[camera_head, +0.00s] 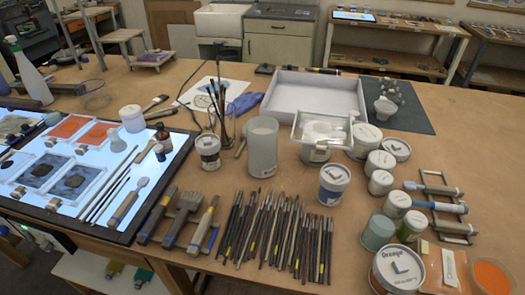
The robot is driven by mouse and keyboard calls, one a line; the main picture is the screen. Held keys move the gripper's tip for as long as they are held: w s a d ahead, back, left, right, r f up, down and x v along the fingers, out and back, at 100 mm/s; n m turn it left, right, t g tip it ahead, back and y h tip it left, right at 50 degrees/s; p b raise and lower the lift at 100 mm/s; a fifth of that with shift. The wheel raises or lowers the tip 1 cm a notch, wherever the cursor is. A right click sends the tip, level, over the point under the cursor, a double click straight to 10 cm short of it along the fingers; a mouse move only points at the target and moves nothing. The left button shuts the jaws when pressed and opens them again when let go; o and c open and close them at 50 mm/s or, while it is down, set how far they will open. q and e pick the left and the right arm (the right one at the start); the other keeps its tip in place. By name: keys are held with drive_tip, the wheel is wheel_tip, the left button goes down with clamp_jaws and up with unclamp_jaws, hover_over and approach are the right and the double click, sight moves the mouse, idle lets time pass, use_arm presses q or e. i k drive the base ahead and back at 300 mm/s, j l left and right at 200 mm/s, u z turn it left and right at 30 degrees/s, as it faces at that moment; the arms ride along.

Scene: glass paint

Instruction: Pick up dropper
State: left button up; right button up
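I cannot make out a dropper for certain. A small brown bottle (162,132) stands at the right edge of the lit panel on the left of the table; whether its top is a dropper is too small to tell. A small dark jar (159,153) stands just in front of it. A wooden-handled tool with a pale end (128,203) and several thin sticks (104,190) lie on the panel to the left. Neither of my grippers shows in the head view.
The lit panel (60,222) has a dark frame. Several brushes (276,238) lie across the table's front middle. A frosted cylinder (262,147), a white tray (318,86) and several paint jars (334,185) crowd the middle and right. Bare tabletop (450,150) shows at the right.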

sight(452, 208)
drive_tip(key=u, duration=1.75)
drive_tip(key=z, duration=3.15)
drive_tip(key=k+l+u, duration=0.1)
drive_tip(key=l, duration=0.4)
